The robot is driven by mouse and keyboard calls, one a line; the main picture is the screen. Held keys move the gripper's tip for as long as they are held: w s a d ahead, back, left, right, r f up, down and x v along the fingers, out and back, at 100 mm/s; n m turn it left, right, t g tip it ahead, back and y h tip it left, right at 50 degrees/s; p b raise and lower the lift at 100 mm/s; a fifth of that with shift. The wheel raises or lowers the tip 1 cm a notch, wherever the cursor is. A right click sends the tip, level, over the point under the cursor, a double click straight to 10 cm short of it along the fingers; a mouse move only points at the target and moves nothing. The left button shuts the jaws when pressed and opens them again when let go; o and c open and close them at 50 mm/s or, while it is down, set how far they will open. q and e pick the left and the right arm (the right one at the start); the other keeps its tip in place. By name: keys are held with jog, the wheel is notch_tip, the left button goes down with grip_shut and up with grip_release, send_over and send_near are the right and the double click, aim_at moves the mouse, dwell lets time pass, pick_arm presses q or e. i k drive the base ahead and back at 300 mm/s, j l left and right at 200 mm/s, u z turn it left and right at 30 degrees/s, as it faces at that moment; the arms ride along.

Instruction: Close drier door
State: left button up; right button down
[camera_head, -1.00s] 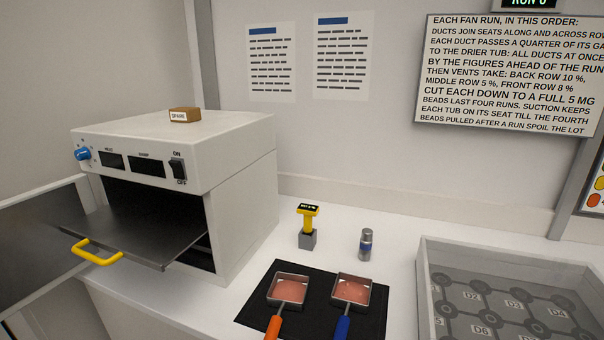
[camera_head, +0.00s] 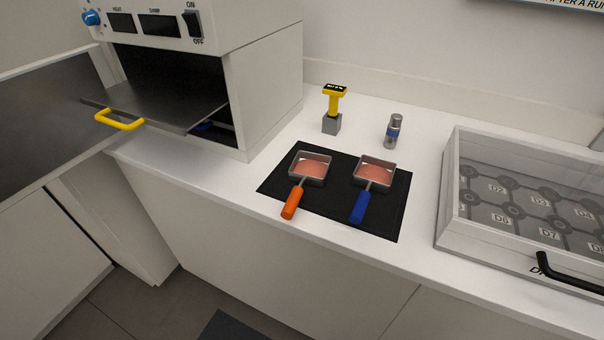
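The white drier (camera_head: 262,98) stands at the left of the counter, with a blue knob (camera_head: 91,17) and an ON/OFF switch on its front. Its door (camera_head: 45,115) is open and swung out to the left, a grey panel with a white top edge. A metal shelf (camera_head: 165,104) with a yellow handle (camera_head: 119,122) sticks out of the drier's dark opening. Neither of my grippers is in view.
A black mat (camera_head: 335,205) holds two square pans of pink powder, one orange-handled (camera_head: 292,203), one blue-handled (camera_head: 360,207). A yellow-topped tool (camera_head: 334,103) and a small metal jar (camera_head: 393,132) stand behind. A clear-lidded box (camera_head: 447,190) is at right. Floor shows at lower left.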

aim_at(47, 130)
jog(key=u, duration=1.25)
